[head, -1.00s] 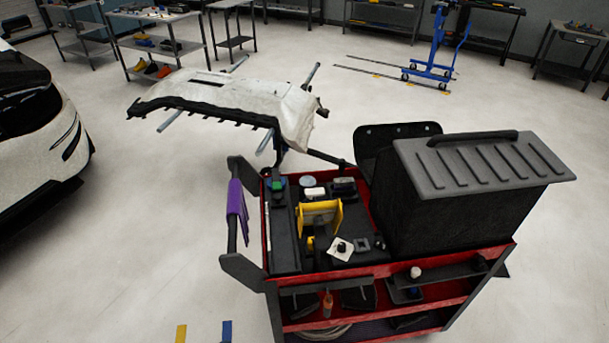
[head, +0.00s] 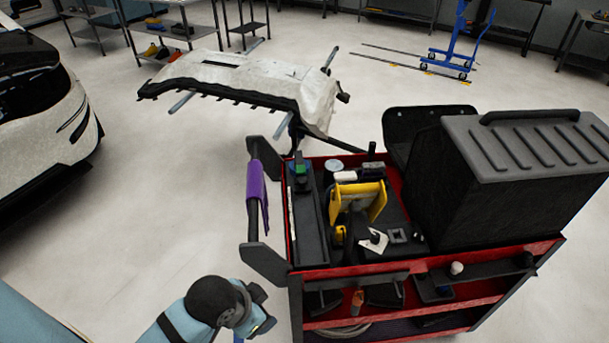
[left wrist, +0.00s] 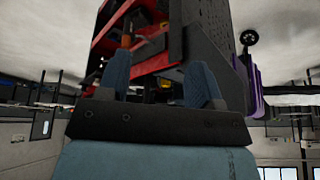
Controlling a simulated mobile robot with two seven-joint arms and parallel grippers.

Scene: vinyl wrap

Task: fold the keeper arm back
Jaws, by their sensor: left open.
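I cannot pick out the keeper arm with certainty. A yellow holder (head: 358,202) stands on the black top tray of the red cart (head: 430,271). A dark bar with a purple strip (head: 256,188) over it runs along the cart's left side; the strip also shows in the left wrist view (left wrist: 243,85). My left arm enters the head view low on the left, short of the cart. In the left wrist view my left gripper (left wrist: 158,85) is open, its blue fingers apart with nothing between them. The cart's red shelves lie beyond them. My right gripper is out of view.
A large black box (head: 510,190) fills the cart's right side. Small tools and a white card (head: 374,240) lie on the tray. A stand with a white bumper (head: 250,80) is behind the cart. A car (head: 45,110) is at left. The floor between is clear.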

